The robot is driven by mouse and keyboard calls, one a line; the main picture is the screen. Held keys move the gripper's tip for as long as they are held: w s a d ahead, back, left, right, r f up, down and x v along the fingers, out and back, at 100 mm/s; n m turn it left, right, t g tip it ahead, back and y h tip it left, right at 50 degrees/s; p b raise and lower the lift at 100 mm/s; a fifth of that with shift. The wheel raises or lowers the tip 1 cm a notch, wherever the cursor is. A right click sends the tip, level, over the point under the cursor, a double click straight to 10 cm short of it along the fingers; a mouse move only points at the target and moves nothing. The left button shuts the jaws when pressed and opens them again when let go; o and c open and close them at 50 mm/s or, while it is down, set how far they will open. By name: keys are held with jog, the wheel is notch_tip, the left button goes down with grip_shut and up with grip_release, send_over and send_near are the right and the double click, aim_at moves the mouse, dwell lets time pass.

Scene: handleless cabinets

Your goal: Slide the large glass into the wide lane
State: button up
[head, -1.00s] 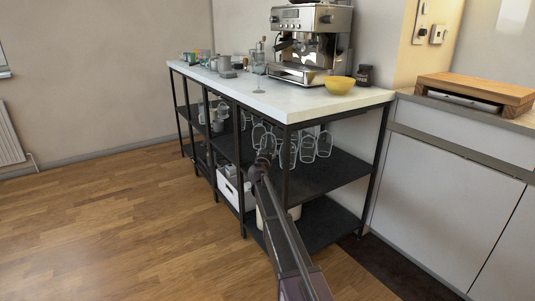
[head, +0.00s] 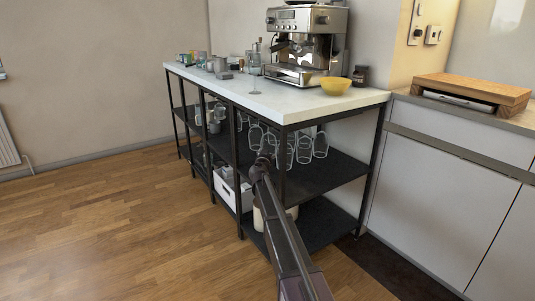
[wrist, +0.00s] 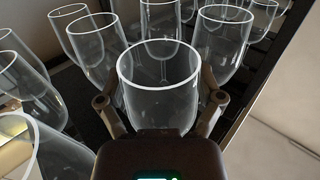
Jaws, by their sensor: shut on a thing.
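A large clear glass (wrist: 158,103) stands between the two fingers of my gripper (wrist: 160,88) in the wrist view. The fingers are shut on its sides, and its wide round rim faces the camera. Its lower part is hidden behind the gripper body. Which of these is the held one cannot be told there. The lanes above the glasses cannot be made out.
Several other glasses (wrist: 90,45) crowd behind and to the left of the held one. A black shelf post (head: 282,165) is close to my gripper. The white top (head: 300,103) bears a coffee machine (head: 307,45) and a yellow bowl (head: 336,86). The wooden floor in front is clear.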

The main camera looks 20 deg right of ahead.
jog(key=shift+d, duration=0.15)
jog(key=o, duration=0.6)
jog(key=shift+o, duration=0.2)
jog(key=v, duration=0.8)
jog(key=shift+s, duration=0.1)
dwell(0.7)
